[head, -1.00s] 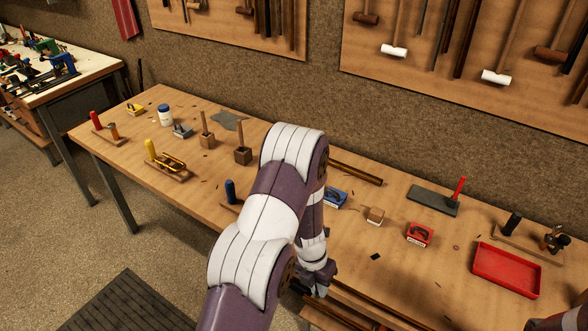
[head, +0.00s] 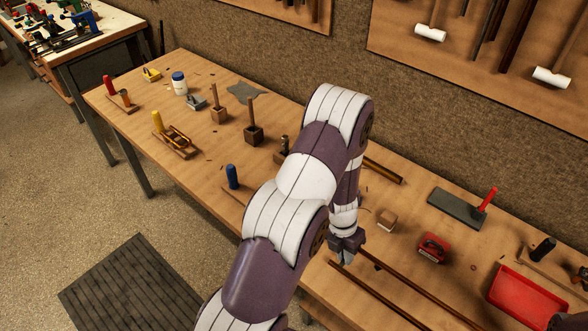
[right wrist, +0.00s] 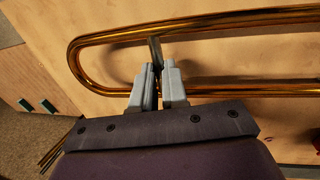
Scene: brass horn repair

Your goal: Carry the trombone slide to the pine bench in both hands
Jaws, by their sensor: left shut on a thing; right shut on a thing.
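The trombone slide shows in the head view as two long brown-gold tubes (head: 378,295) running to the lower right, over the front part of the long wooden bench (head: 190,210). My left gripper (head: 345,247) is at the tubes' upper-left end, shut on the slide; its fingertips are partly hidden. In the right wrist view the slide is brass with a rounded bend (right wrist: 76,62) at the left. My right gripper (right wrist: 158,85) is shut on it near that bend, its fingers crossing the lower tube. Bare wood shows behind the slide. Whether the slide touches the bench is unclear.
Several small tools occupy the bench's left part. A dark mat (head: 130,285) lies on the floor. A tool-laden bench (head: 95,40) stands back left.

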